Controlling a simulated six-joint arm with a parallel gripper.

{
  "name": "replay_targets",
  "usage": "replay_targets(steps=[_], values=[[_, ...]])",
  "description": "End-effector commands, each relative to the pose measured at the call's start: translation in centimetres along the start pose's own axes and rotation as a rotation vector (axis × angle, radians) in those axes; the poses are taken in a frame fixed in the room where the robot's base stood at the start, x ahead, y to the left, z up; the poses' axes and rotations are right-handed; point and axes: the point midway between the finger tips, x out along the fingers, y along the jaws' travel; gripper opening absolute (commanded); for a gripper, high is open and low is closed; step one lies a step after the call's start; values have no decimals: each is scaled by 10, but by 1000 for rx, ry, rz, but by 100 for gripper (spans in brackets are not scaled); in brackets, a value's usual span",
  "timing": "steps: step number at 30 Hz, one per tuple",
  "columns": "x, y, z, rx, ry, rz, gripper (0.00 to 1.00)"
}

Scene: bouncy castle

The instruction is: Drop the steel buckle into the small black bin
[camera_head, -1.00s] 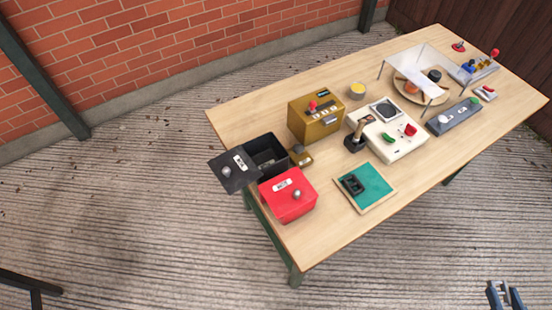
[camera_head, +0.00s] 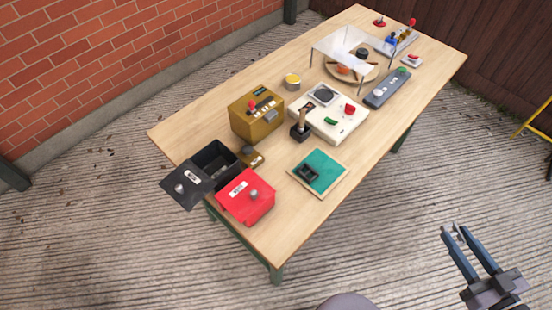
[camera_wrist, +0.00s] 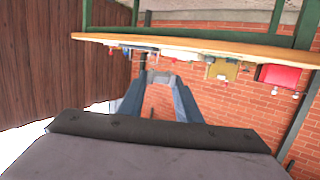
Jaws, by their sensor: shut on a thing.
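My gripper (camera_head: 452,231) is off the table's near right side, over the ground. It is shut on the steel buckle (camera_wrist: 161,78), a small grey piece between the fingertips in the wrist view; its shape is hard to make out. The small black bin (camera_head: 212,160) stands at the table's left end. Its lid (camera_head: 187,187) is swung open to the left, and the inside looks dark and empty. My gripper is far to the right of the bin.
A red lidded box (camera_head: 247,197) stands right beside the black bin, shut. Behind are a yellow-brown box (camera_head: 257,118) and a small brown block (camera_head: 252,158). A teal mat (camera_head: 322,172), a white panel (camera_head: 340,124) and a clear-topped stand (camera_head: 350,45) occupy the table (camera_head: 283,225).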

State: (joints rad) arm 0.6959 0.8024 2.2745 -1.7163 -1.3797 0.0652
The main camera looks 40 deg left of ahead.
Motion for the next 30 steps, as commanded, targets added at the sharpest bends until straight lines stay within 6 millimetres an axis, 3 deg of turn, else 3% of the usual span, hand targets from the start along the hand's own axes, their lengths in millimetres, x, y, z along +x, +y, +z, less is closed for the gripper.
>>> replay_targets(steps=[8, 15, 21, 30], values=[[60, -59, -30, -49, 1, -242, 7], [108, -140, -57, -104, 1, -511, 7], [132, -215, -76, -150, 1, -734, 7], [145, -329, -101, -212, 2, -1039, 7]])
